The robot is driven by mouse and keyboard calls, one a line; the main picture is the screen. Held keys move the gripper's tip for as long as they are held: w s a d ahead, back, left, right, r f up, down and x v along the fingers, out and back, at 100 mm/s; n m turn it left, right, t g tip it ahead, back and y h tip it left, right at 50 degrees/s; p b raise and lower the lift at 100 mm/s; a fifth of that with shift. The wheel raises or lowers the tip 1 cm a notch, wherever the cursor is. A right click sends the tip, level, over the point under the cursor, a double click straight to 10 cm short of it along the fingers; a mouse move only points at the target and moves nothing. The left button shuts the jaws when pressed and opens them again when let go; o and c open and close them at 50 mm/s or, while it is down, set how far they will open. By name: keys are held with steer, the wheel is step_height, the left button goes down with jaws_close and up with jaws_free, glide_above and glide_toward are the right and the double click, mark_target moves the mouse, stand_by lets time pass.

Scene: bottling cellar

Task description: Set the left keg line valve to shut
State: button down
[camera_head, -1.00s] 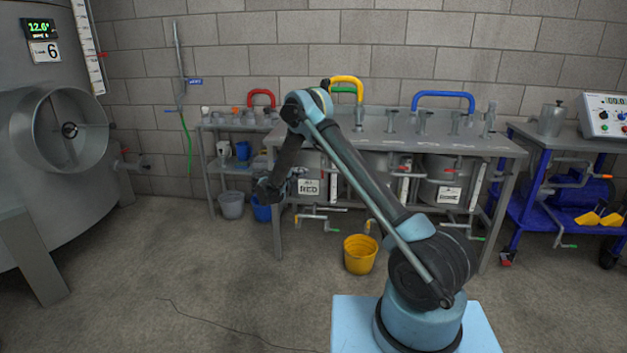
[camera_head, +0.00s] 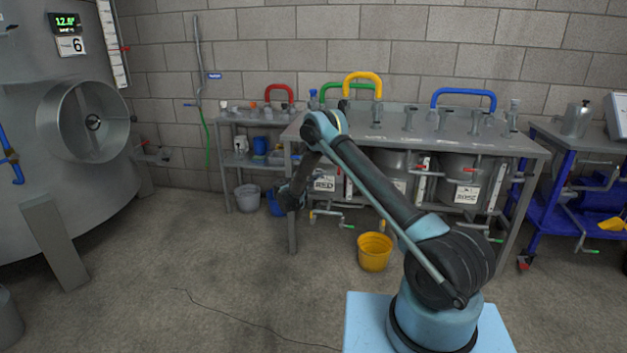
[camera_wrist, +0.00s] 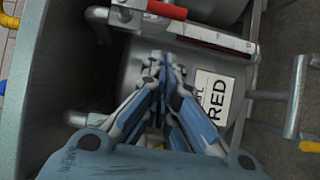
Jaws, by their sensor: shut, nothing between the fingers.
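The left keg, labelled RED (camera_head: 324,184), hangs or stands under the steel bench; the label also shows sideways in the wrist view (camera_wrist: 215,97). A valve with a red handle (camera_wrist: 167,9) sits by the white gauge strip on this keg. Below the keg, a pipe carries a small yellow-tipped handle (camera_head: 312,217), and a yellow tip shows at the wrist view's right edge (camera_wrist: 309,146). I cannot tell the valve settings. My gripper (camera_wrist: 164,62) is shut and empty in front of the keg, apart from both handles as far as I see; in the head view it is small and dark (camera_head: 304,187).
The steel bench (camera_head: 470,138) has a leg close to my gripper. A yellow bucket (camera_head: 374,251) stands on the floor before it. A grey bucket (camera_head: 248,197) is to the left. A blue cart (camera_head: 535,205) is at right. The floor at left is open.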

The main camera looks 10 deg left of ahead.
steer(key=shift+w+d, duration=0.35)
steer(key=shift+d, duration=0.5)
steer(key=shift+w+d, duration=0.4)
steer(key=shift+d, duration=0.45)
steer(key=shift+w+d, duration=0.35)
steer(key=shift+d, duration=0.5)
